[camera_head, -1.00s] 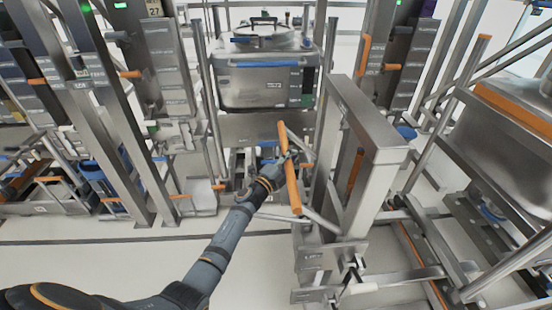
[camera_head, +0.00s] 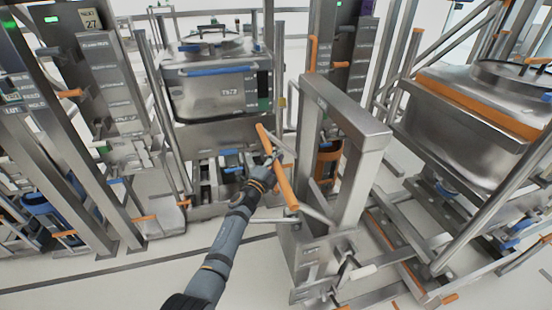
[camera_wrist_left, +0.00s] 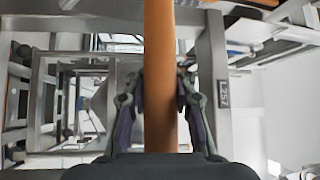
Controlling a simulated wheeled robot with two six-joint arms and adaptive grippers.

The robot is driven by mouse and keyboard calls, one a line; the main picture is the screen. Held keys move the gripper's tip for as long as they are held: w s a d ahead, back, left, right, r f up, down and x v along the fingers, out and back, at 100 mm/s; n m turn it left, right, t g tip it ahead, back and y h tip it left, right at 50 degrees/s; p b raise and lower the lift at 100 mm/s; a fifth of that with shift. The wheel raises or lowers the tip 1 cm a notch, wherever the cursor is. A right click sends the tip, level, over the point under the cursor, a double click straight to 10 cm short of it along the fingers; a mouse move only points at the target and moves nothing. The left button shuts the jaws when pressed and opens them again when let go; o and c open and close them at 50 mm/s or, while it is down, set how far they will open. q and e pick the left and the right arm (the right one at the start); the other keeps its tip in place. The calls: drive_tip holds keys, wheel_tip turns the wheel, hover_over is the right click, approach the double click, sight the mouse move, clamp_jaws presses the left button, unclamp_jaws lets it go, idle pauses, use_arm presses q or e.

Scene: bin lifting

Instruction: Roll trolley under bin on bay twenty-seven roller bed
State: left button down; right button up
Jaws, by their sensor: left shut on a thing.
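My left gripper (camera_head: 273,160) is shut on the orange handle bar (camera_head: 286,186) of the steel trolley (camera_head: 343,120). In the left wrist view the orange bar (camera_wrist_left: 160,75) runs upright between the two fingers (camera_wrist_left: 160,108). The trolley has a tall steel frame and a low base, and stands at the centre right. The steel bin (camera_head: 215,95) with a blue front handle and round lid sits at the upper middle, in the bay beside the post with the 27 sign (camera_head: 90,19). The trolley stands apart from it, to the right. My right gripper is out of view.
Another steel bin (camera_head: 465,130) with an orange edge stands at the right, close to the trolley. Steel posts (camera_head: 75,150) and orange levers flank the bay at the left. Pale floor (camera_head: 120,285) is clear at the lower left.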

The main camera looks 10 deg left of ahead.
use_arm(q)
drive_tip(key=shift+s+f, duration=0.1)
drive_tip(key=shift+f, duration=0.45)
drive_tip(key=c, duration=1.2)
unclamp_jaws()
drive_tip(key=shift+o, duration=0.7)
drive_tip(key=shift+r, duration=0.2)
drive_tip(key=v, duration=1.1)
drive_tip(key=shift+s, duration=0.4)
drive_tip(key=shift+a, duration=0.15)
drive_tip(key=shift+c, duration=0.2)
